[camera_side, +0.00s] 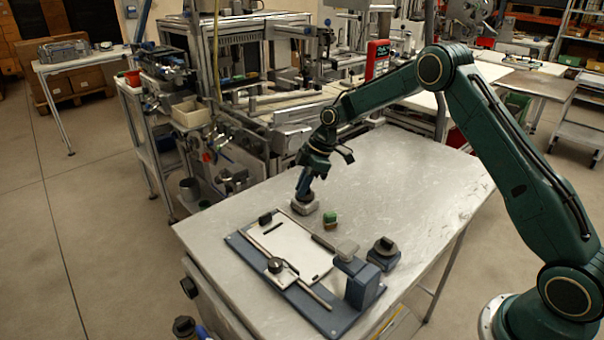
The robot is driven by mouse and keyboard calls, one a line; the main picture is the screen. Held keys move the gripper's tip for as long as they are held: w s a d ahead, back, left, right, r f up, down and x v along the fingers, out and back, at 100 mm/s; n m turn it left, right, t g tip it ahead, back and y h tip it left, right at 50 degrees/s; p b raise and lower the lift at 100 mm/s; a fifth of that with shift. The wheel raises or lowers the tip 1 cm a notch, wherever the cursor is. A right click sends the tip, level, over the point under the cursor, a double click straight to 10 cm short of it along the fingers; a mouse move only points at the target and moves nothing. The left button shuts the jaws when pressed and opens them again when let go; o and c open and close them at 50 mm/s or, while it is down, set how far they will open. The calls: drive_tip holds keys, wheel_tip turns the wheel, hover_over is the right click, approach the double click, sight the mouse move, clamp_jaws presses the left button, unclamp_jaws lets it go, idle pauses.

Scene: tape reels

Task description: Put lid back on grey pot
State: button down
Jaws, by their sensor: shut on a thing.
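My gripper (302,195) points down over the left part of the metal table, and its narrow dark blue end meets a small grey block-like thing (304,207). It is shut on this thing, which is at or just above the tabletop. I cannot tell whether this is the grey pot or its lid; the finger contact is too small to see. No other pot or lid can be made out for sure on the table.
A small green and brown block (330,219) stands just right of the held thing. A blue fixture board (240,243) with a white plate, rod and clamps lies in front. A dark knobbed block (384,253) stands right of it. The table's right half (430,185) is clear.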

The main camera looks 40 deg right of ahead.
idle(0.4)
drive_tip(key=c, duration=0.9)
unclamp_jaws()
drive_tip(key=shift+r, duration=0.1)
drive_tip(key=shift+r, duration=3.4)
clamp_jaws()
